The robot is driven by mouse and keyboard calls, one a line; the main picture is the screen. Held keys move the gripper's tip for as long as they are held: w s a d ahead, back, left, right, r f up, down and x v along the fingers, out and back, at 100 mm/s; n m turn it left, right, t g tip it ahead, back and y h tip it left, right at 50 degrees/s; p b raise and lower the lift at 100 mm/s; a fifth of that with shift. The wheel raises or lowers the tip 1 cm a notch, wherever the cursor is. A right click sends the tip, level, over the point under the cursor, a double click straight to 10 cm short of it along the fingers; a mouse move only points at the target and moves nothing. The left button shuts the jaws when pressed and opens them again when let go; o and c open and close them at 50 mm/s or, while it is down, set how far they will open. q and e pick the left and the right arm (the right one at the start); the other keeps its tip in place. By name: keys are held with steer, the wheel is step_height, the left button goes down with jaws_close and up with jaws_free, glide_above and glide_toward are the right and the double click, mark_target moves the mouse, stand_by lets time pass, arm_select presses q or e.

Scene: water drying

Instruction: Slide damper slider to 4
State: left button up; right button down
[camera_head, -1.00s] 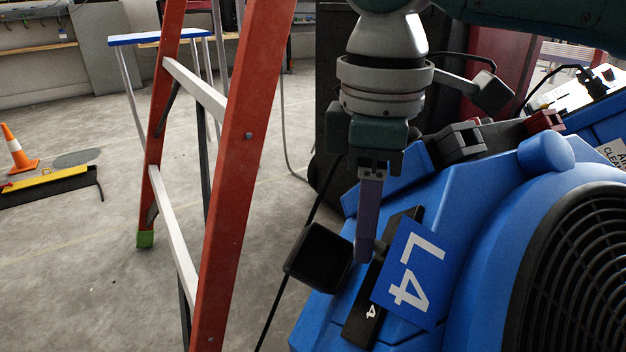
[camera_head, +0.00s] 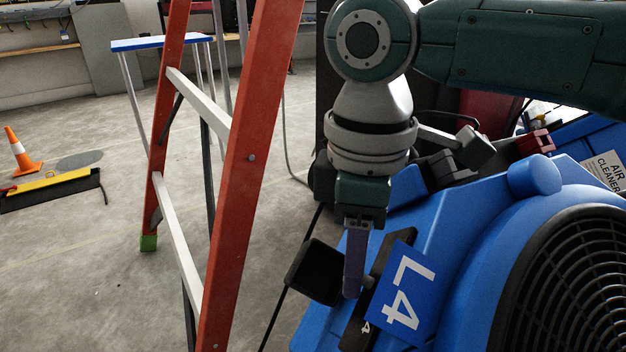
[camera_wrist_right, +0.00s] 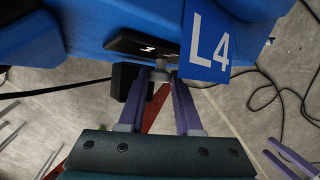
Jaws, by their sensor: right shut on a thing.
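The damper slider's black plate (camera_head: 382,278) lies on the blue machine, partly behind my right finger, with a white "4" at its lower end. It also shows in the right wrist view (camera_wrist_right: 128,43). A blue label reading "L4" (camera_head: 406,292) stands beside it. My right gripper (camera_head: 352,292) points down at the plate near the "4" end. In the right wrist view its purple fingers (camera_wrist_right: 160,78) are shut on the small grey slider knob (camera_wrist_right: 160,74). At the lower right of that view, two purple fingers of my left gripper (camera_wrist_right: 287,160) show apart.
The blue machine (camera_head: 470,215) has a round black grille (camera_head: 570,280) on the right. A black block (camera_head: 316,272) sits just left of my right finger. An orange ladder (camera_head: 245,160) stands to the left. Open floor (camera_head: 90,270) lies beyond it.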

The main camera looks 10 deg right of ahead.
steer(key=s+a+p, duration=0.1)
steer(key=s+a+f+p, duration=0.1)
steer(key=p, duration=0.1)
steer(key=shift+s+a+f, duration=0.2)
steer(key=shift+s+f, duration=0.05)
steer(key=shift+s, duration=0.05)
steer(key=shift+s+a+f, duration=0.2)
steer(key=shift+a+f, duration=0.05)
steer(key=shift+f, duration=0.15)
arm_select(q)
steer(key=r, duration=0.4)
steer(key=shift+w+r, duration=0.2)
steer(key=shift+r, duration=0.2)
arm_select(e)
steer(key=shift+d, duration=0.1)
steer(key=c, duration=1.1)
jaws_free()
steer(key=o, duration=0.5)
steer(key=shift+s+a, duration=0.1)
steer(key=shift+a, duration=0.1)
arm_select(q)
steer(key=shift+a, duration=0.15)
arm_select(e)
steer(key=shift+d, duration=0.1)
arm_select(q)
step_height(320, 180, up, 6)
steer(key=p, duration=0.6)
steer(key=shift+r, duration=0.15)
arm_select(e)
step_height(320, 180, up, 10)
